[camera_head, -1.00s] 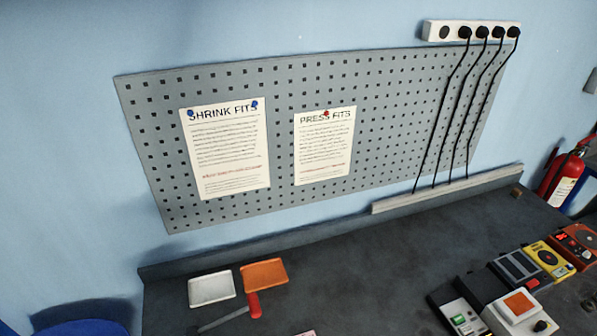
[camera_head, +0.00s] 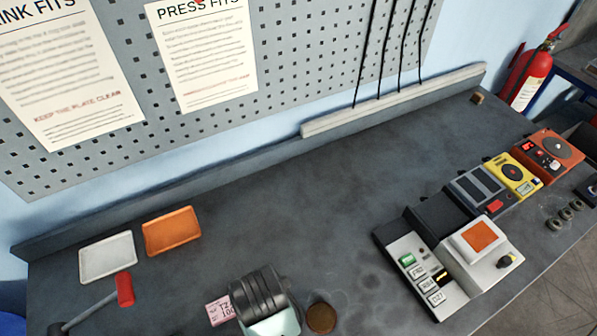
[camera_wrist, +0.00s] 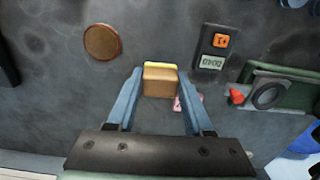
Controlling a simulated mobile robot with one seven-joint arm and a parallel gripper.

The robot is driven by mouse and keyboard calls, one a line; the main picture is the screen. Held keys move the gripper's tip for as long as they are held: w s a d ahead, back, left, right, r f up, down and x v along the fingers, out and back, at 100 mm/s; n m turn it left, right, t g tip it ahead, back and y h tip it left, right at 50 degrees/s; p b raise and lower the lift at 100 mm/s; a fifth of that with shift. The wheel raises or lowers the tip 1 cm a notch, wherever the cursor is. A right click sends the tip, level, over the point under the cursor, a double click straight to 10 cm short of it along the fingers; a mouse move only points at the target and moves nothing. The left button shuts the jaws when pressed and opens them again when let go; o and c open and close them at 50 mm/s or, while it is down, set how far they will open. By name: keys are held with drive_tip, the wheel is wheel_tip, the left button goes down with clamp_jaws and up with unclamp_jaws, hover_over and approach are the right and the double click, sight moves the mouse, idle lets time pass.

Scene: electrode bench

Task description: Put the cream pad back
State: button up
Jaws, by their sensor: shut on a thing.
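My gripper (camera_wrist: 158,80) is shut on a small tan pad-like block (camera_wrist: 160,84) with a yellow far edge, held between the blue fingers over the dark bench. The block may be the cream pad; its shaded face looks tan. Its underside is hidden. In the head view the block and fingertips are not visible; a dark ridged shape with a pale mint part, likely my arm, stands at the bottom centre. A white device (camera_head: 480,255) at the right has an orange square pad (camera_head: 480,236) on top. I cannot tell any other cream pad.
A brown disc (camera_head: 321,318) and a pink label (camera_head: 219,310) lie near my arm. A white tray (camera_head: 108,256), an orange tray (camera_head: 171,231) and a red-headed tool (camera_head: 124,290) are at the left. Several instruments line the right. The bench middle is clear.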

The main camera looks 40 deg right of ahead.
drive_tip(key=shift+s+d+f, duration=0.3)
drive_tip(key=shift+d+f, duration=0.3)
drive_tip(key=shift+f, duration=0.05)
drive_tip(key=f, duration=0.4)
drive_tip(key=shift+a, duration=0.2)
drive_tip(key=shift+f+p, duration=0.35)
drive_tip(key=shift+f, duration=2)
drive_tip(key=shift+f, duration=0.1)
drive_tip(key=o, duration=1.2)
wheel_tip(320, 180, up, 12)
drive_tip(key=shift+d+r, duration=0.1)
drive_tip(key=shift+r, duration=0.05)
